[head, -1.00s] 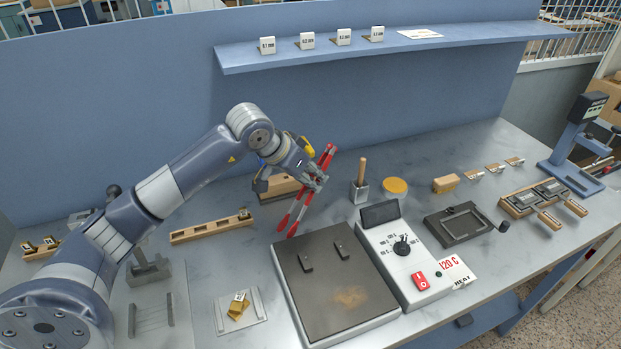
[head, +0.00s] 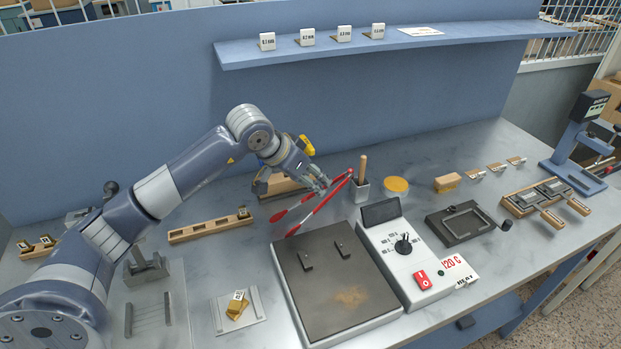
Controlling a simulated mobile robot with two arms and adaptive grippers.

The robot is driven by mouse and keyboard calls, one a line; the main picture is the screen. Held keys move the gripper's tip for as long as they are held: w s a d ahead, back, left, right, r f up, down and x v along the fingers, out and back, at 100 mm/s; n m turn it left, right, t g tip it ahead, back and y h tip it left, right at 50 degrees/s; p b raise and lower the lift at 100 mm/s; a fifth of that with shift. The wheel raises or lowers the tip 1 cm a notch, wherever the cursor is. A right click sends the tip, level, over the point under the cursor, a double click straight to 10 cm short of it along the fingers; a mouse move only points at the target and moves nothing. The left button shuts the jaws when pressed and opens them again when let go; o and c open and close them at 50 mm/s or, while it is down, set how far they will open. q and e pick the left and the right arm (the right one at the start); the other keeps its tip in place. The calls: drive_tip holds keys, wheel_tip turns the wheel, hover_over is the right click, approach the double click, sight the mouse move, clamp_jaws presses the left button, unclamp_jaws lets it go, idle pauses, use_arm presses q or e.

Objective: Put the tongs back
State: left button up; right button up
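The red tongs (head: 335,191) have grey metal at mid-length and two red arms spread apart toward the lower left. They slant from lower left to upper right just behind the hot plate, their joined end near the wooden-handled tool. My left gripper (head: 321,184) reaches in from the left and appears shut on the middle of the tongs; its fingers partly hide them. I cannot tell if the tongs touch the table. My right gripper is not in view.
The dark hot plate (head: 335,285) and its white control box (head: 408,262) stand in front. A wooden-handled tool in a metal block (head: 361,188) is close to the tongs' right end. A wooden rack (head: 210,228) lies to the left, with a wooden block (head: 275,188) behind the gripper.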

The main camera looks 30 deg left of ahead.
use_arm(q)
drive_tip(key=shift+r, duration=0.15)
drive_tip(key=v, duration=1.2)
drive_tip(key=shift+r+b, duration=0.45)
drive_tip(key=shift+r, duration=0.1)
